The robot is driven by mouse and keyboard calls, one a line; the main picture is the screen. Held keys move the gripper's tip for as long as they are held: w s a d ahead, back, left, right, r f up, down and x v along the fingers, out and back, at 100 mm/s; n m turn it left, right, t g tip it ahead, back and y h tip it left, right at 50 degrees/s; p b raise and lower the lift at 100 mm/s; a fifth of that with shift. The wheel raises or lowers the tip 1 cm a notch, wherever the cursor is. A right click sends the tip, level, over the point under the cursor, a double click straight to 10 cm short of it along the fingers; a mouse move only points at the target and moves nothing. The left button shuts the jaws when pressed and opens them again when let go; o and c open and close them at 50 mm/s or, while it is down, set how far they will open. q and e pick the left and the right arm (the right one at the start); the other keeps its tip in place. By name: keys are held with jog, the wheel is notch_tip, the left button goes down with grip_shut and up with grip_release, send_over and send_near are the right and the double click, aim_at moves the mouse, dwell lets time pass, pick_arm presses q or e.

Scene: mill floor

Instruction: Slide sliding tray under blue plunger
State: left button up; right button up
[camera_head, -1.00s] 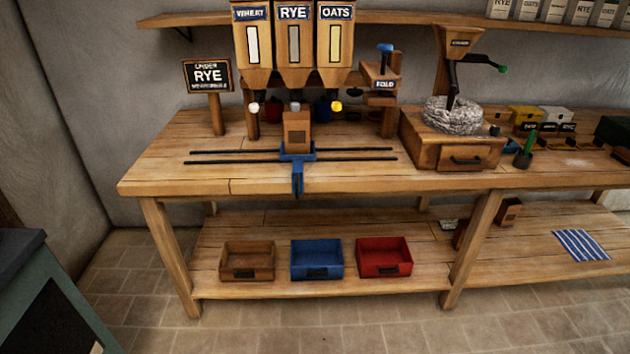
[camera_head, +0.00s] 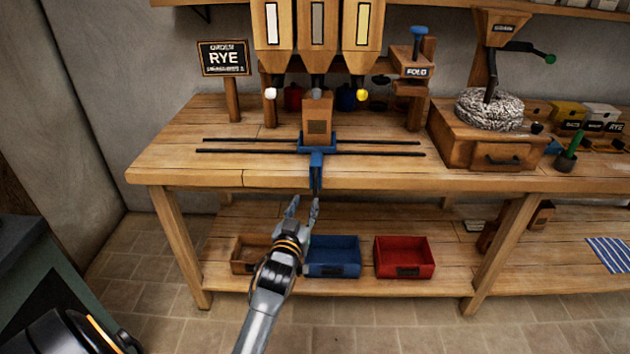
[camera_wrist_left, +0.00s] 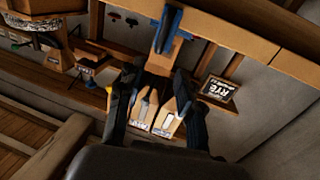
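The blue sliding tray (camera_head: 317,147) sits on two dark rails on the bench, below the middle hopper's spout, with a wooden box (camera_head: 317,115) on it. Its blue handle (camera_head: 316,174) hangs over the bench's front edge. The blue plunger (camera_head: 418,31) stands to the right, above the FOLD block (camera_head: 417,71). My left gripper (camera_head: 303,202) is open, just below the handle and a little to its left, apparently apart from it. In the left wrist view the handle (camera_wrist_left: 163,31) shows beyond the spread fingers (camera_wrist_left: 158,78). My right gripper is not in view.
A RYE sign (camera_head: 223,57) stands at the bench's left. A grinder with a drawer (camera_head: 490,156) stands right of the rails. Blue (camera_head: 333,269) and red (camera_head: 404,270) bins sit on the lower shelf. The rails right of the tray look clear.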

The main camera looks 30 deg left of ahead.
aim_at(314, 181)
pick_arm(q)
jog(key=x, duration=1.2)
jog(key=shift+f, duration=0.1)
jog(key=shift+c, duration=0.2)
jog(key=shift+s, duration=0.1)
grip_shut()
